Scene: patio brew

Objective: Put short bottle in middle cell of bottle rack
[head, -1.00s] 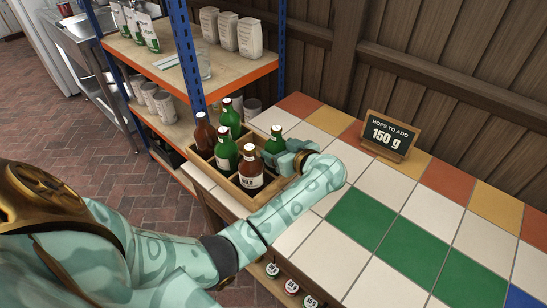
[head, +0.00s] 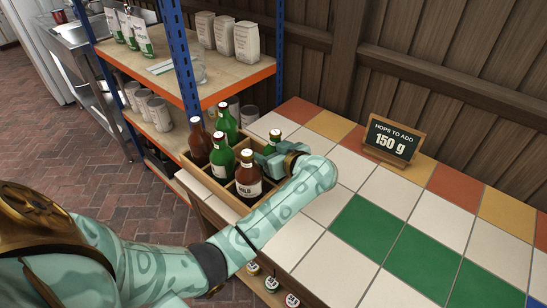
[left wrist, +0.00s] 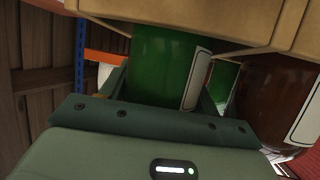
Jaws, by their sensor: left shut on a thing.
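The wooden bottle rack (head: 211,184) stands on the near left end of the tiled counter. A green bottle (head: 275,137) with a pale cap is at its back right side. My left gripper (head: 268,160) is shut around this bottle, hiding its lower part in the head view. In the left wrist view the green bottle (left wrist: 158,65) stands between the jaws, behind the tan rack edge (left wrist: 180,12). I cannot tell whether its base rests in a cell. Two other green bottles and two brown bottles, one a brown bottle (head: 248,180) in front, stand in the rack. My right gripper is not in view.
A blue and orange shelf unit (head: 235,82) with bags and cans rises just behind the rack. A small board (head: 393,143) reading "150 g" stands at the counter's back. The counter tiles (head: 425,215) to the right are clear.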

